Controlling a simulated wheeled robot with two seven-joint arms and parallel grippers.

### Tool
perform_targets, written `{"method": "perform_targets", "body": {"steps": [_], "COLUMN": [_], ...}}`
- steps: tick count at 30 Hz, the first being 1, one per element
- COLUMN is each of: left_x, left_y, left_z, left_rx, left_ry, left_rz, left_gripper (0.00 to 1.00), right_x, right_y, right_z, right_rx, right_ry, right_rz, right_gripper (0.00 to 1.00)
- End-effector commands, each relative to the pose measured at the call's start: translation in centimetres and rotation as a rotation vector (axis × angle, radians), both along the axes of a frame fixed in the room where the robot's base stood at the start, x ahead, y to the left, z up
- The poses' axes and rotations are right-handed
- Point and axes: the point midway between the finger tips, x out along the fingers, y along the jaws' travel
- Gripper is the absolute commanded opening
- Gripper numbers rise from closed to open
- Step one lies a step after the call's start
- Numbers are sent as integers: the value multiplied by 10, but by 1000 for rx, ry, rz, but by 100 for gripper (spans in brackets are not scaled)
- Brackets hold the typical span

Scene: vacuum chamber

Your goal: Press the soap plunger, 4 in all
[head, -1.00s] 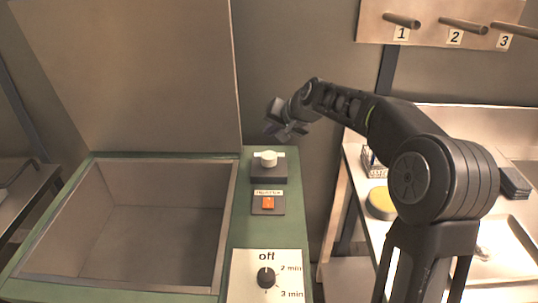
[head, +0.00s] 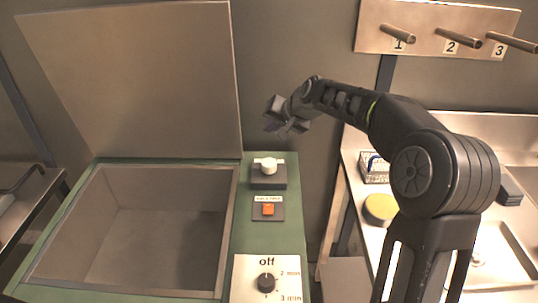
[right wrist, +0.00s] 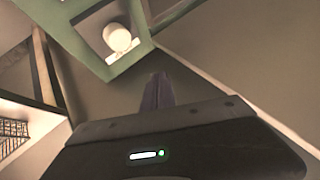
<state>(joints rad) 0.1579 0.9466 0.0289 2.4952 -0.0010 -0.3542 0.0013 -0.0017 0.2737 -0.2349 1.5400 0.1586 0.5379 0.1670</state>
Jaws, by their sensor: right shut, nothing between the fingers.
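No soap bottle that I can make out shows in either view. A white round knob (head: 268,165) stands on a dark block at the back of the green bench top; it may be the plunger, but I cannot tell. It also shows in the right wrist view (right wrist: 118,38), beyond my fingers. My right gripper (head: 276,117) is shut and empty, raised in the air above and behind the knob, apart from it. Its dark fingers show in the right wrist view (right wrist: 158,91). My left gripper is not in view.
An orange button (head: 268,210) and a timer dial (head: 266,283) sit in front of the knob. An open chamber (head: 130,225) with a raised lid (head: 140,80) is at left. The right table holds a yellow disc (head: 380,209), a small box (head: 374,168) and a metal tray (head: 512,265).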

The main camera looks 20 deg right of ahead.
Motion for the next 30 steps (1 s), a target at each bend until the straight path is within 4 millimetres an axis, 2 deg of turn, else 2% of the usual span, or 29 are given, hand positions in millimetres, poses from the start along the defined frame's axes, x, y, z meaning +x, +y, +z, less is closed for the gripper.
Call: {"method": "perform_targets", "body": {"steps": [14,30], "left_x": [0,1], "left_y": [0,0], "left_z": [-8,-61], "left_rx": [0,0], "left_ry": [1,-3], "left_rz": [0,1], "left_gripper": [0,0], "right_x": [0,0], "right_y": [0,0], "right_z": [-10,-76], "right_rx": [1,0], "right_ry": [1,1], "right_rz": [0,1], "right_gripper": [0,0]}}
